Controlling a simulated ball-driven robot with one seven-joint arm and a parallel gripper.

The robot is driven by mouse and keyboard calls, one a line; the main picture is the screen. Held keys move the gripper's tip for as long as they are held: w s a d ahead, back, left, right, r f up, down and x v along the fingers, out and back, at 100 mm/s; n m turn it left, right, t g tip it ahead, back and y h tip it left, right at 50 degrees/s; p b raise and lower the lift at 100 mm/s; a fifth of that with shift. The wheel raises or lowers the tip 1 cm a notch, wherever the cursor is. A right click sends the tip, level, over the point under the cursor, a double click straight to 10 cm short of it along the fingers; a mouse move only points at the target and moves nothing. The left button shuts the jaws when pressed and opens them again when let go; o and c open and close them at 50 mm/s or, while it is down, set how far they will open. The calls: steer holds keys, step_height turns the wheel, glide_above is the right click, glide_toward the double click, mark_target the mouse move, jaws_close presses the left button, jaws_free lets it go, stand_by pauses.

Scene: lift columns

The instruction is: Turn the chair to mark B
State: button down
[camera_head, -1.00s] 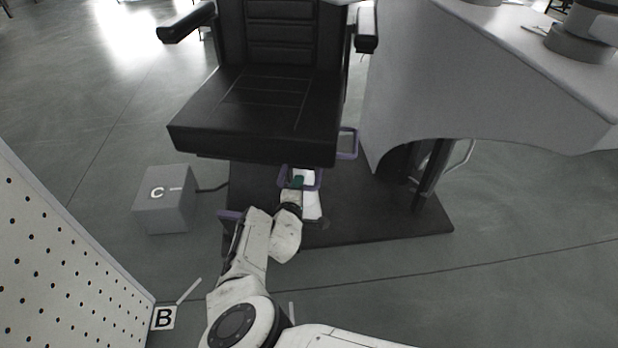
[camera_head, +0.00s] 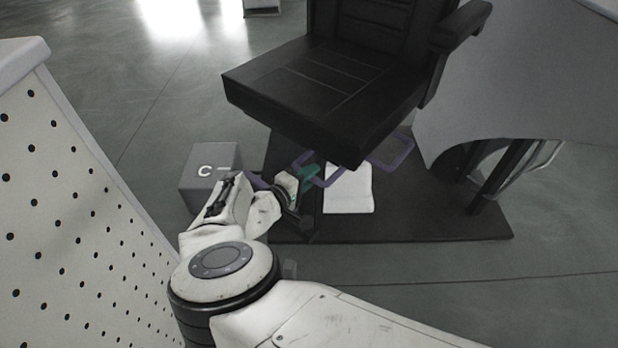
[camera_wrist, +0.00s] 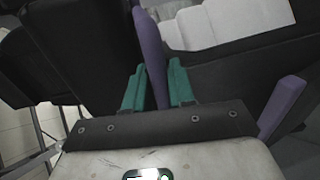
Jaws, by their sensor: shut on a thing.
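The black chair (camera_head: 325,85) stands over a dark floor plate (camera_head: 440,225), its seat turned so that the front edge faces the lower left. Purple bar loops (camera_head: 400,155) show under the seat. My gripper (camera_head: 307,178) is under the front of the seat. In the wrist view its green fingers (camera_wrist: 152,88) are shut on a purple bar (camera_wrist: 150,50), one finger on each side. Mark B is not seen in the views of this moment. A grey box marked C (camera_head: 208,172) stands left of the plate.
A white perforated panel (camera_head: 70,210) stands close at the left, beside my arm. A grey curved desk (camera_head: 520,90) is at the right of the chair. A white sheet (camera_head: 348,188) lies on the plate. Open floor (camera_head: 560,290) lies at the front right.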

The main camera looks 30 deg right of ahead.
steer(key=shift+s+f, duration=0.1)
steer(key=shift+f, duration=0.05)
steer(key=c, duration=1.1)
jaws_free()
steer(key=shift+d, duration=0.1)
steer(key=shift+p+v, duration=2)
steer(key=shift+v, duration=3.4)
